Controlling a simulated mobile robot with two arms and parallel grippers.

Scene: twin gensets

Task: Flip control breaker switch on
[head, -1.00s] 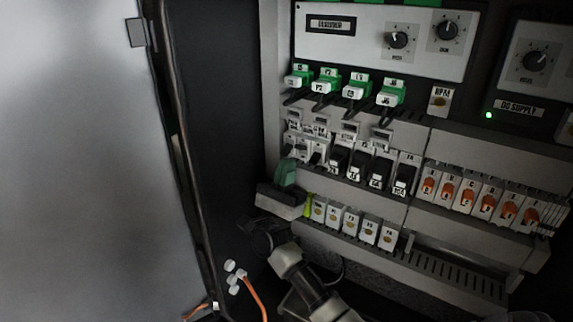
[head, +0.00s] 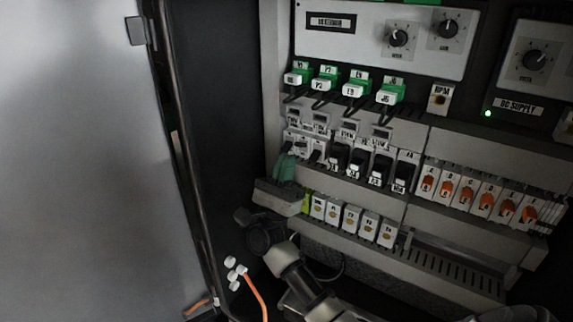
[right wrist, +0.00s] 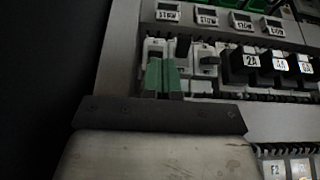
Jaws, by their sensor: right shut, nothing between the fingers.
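A row of small white breakers (head: 303,146) sits at the left of the middle rail inside the cabinet. They also show in the right wrist view (right wrist: 208,62), with small dark levers. Which one is the control breaker cannot be read. My right gripper (head: 285,166) has green fingers, shut together and empty. In the right wrist view its fingertips (right wrist: 163,62) are in front of the leftmost white breakers and hide their lower parts. Whether they touch a lever cannot be told. My left gripper is not in view.
Black breakers (head: 381,168) and orange-levered ones (head: 487,201) continue the row rightward. Green plugs with cables (head: 355,86) hang above. A lower row of small terminals (head: 351,219) lies below my gripper. The cabinet's dark side wall (head: 215,110) is close on the left.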

